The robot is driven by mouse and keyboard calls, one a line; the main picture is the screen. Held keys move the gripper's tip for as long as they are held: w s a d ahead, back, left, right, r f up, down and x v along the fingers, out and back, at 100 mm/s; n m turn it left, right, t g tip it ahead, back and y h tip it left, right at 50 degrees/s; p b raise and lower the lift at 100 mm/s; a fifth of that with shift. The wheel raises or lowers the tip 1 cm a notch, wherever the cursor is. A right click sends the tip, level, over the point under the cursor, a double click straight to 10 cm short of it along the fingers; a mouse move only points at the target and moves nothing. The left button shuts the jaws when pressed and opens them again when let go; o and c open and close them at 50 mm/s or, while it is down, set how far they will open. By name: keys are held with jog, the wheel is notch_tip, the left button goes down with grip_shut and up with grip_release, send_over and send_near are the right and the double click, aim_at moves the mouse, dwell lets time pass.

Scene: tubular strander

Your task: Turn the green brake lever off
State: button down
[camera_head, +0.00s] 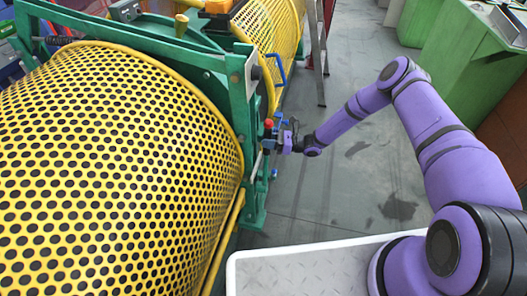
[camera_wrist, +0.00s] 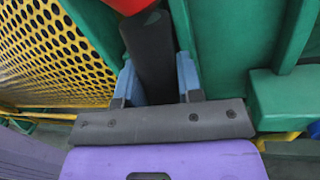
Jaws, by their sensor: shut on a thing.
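A lever with a dark shaft and a red knob (camera_head: 268,124) stands at the side of the green machine frame (camera_head: 236,80). In the wrist view its black shaft (camera_wrist: 150,50) runs between my blue fingers, with the red end at the top edge. My gripper (camera_head: 271,143) is shut on this shaft, just below the knob; the two fingers (camera_wrist: 157,78) lie on either side of it. The lever looks upright or slightly tilted. Its lower end and pivot are hidden behind my gripper. I cannot make out green on the lever itself.
Yellow perforated guards (camera_head: 110,150) cover the machine on the left and a second one (camera_head: 268,35) stands farther back. A blue handle (camera_head: 277,69) and a ladder (camera_head: 318,50) are behind the lever. A green cabinet (camera_head: 465,55) stands right. Grey floor (camera_head: 350,190) is clear between.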

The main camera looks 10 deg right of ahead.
jog(key=shift+w+d+f+m, duration=0.2)
jog(key=shift+w+d+m, duration=0.2)
jog(key=shift+w, duration=0.4)
jog(key=shift+w+d+f+m, duration=0.25)
jog(key=shift+w+m, duration=0.2)
jog(key=shift+w, duration=0.4)
jog(key=shift+w+d+f+m, duration=0.2)
jog(key=shift+w+d+m, duration=0.2)
jog(key=shift+w, duration=0.5)
jog(key=c, duration=0.8)
grip_release()
jog(key=v, duration=1)
jog(key=shift+d+f, duration=0.25)
jog(key=shift+d, duration=0.05)
